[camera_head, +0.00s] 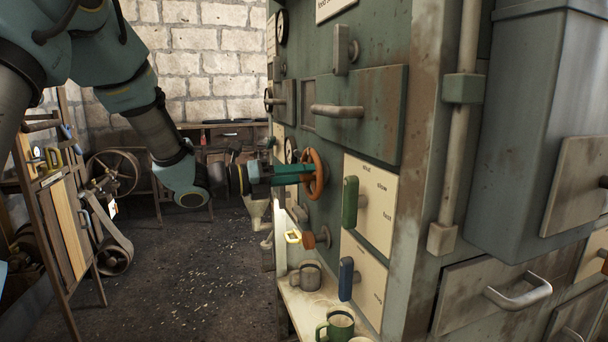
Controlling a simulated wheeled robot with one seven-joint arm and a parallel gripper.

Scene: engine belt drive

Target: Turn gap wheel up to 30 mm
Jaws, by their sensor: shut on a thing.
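An orange handwheel (315,174) stands out from the green machine front, seen nearly edge-on. My gripper (300,173) reaches it from the left and is shut on its rim. My teal arm comes from the upper left. The wheel's name and any scale in millimetres cannot be read here. A small round gauge (289,151) sits just behind the gripper, partly hidden, and its reading is too small to tell.
A green lever (350,203) and a blue lever (346,278) stand out from cream panels right of the wheel. A smaller orange knob (310,240) is below. Mugs (308,276) stand on a shelf underneath.

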